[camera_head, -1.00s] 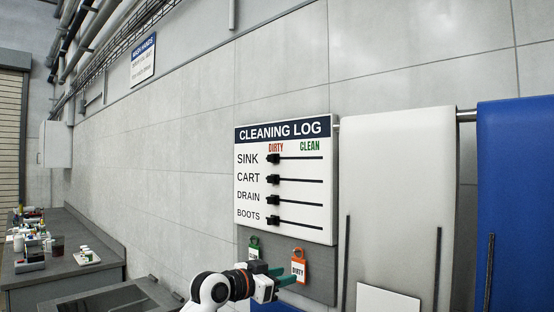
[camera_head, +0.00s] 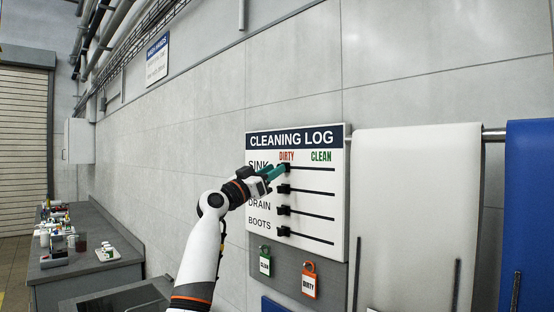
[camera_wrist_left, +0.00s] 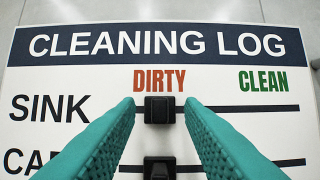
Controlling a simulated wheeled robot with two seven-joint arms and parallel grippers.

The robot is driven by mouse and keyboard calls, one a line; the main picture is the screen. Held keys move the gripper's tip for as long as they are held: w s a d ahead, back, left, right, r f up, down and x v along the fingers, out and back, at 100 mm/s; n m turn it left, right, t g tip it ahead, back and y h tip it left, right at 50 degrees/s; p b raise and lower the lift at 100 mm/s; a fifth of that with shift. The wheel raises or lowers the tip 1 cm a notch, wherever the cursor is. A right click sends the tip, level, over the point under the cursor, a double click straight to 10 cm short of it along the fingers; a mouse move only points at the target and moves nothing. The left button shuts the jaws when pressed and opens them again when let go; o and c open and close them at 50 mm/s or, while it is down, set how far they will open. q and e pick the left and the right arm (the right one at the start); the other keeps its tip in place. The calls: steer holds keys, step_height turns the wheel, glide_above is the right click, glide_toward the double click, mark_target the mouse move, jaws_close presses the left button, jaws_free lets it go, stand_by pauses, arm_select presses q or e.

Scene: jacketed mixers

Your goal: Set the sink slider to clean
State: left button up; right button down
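The cleaning log board (camera_head: 340,200) hangs on the wall, with DIRTY and CLEAN headings. The black sink slider knob (camera_wrist_left: 159,108) sits under DIRTY, at the left end of its dark track. In the head view the sink knob (camera_head: 286,167) shows at my fingertips. My left gripper (camera_head: 277,171) reaches up to it from the lower left. In the left wrist view the teal fingers of my left gripper (camera_wrist_left: 161,104) are apart, one on each side of the knob, with narrow gaps. My arm hides part of the SINK and CART labels. My right gripper is out of view.
The cart slider (camera_head: 283,189), drain slider (camera_head: 283,210) and boots slider (camera_head: 283,231) also sit under DIRTY. Green and orange tags (camera_head: 309,281) hang below the board. A white apron (camera_head: 415,210) hangs on a rail at right. The sink track to the right is clear.

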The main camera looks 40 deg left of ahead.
arm_select(q)
steer(key=shift+p+x, duration=0.3)
steer(key=shift+x, duration=0.8)
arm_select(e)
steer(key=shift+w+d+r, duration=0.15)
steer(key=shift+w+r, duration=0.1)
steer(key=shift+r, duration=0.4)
arm_select(q)
jaws_close()
steer(key=shift+f, duration=0.1)
